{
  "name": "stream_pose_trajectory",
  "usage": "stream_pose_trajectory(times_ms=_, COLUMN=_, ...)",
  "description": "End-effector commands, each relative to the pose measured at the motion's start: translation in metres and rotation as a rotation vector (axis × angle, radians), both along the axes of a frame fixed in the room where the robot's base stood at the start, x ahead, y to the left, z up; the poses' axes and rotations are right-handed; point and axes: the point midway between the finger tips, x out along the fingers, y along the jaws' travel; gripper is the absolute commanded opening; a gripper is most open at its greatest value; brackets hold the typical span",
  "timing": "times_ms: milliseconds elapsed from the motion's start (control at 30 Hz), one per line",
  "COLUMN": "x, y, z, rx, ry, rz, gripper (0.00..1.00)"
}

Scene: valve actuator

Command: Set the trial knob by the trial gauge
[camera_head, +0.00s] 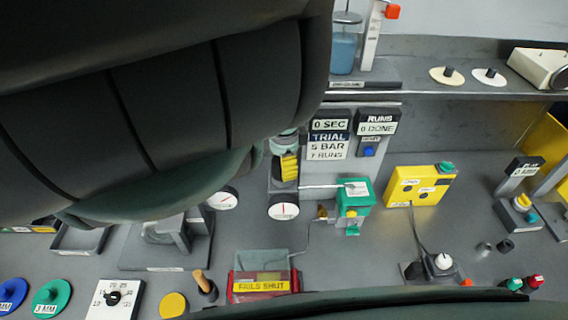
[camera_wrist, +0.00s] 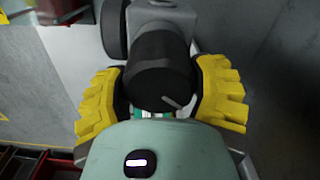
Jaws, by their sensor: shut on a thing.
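In the wrist view a black round knob (camera_wrist: 158,70) with a pale pointer line sits between the two yellow fingers of my gripper (camera_wrist: 160,98). The fingers are shut on its sides. Behind it is a pale grey body (camera_wrist: 160,22) with a dark round part at its left, possibly the gauge's side; no dial face shows there. In the head view my gripper (camera_head: 286,166) is left of the trial sign (camera_head: 328,140), which reads 5 BAR. A white dial gauge (camera_head: 284,211) is just below it, its needle roughly upright. The knob is hidden there by my arm.
A green box (camera_head: 354,197) and a yellow box (camera_head: 420,186) stand to the right. A red bin (camera_head: 262,286) marked FAILS SHUT is below. Another white dial (camera_head: 224,198) is at the left. My arm covers the upper left.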

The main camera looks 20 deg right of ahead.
Motion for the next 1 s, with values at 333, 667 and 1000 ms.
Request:
stream_pose_trajectory(times_ms=333, x=0.0, y=-0.001, z=0.0, rx=-0.002, ry=-0.001, rz=0.002, gripper=0.94)
stream_pose_trajectory(times_ms=667, x=0.001, y=0.0, z=0.003, rx=-0.002, ry=-0.002, rz=0.002, gripper=0.94)
stream_pose_trajectory(times_ms=1000, x=0.003, y=0.0, z=0.039, rx=-0.002, ry=-0.007, rz=0.004, gripper=0.94)
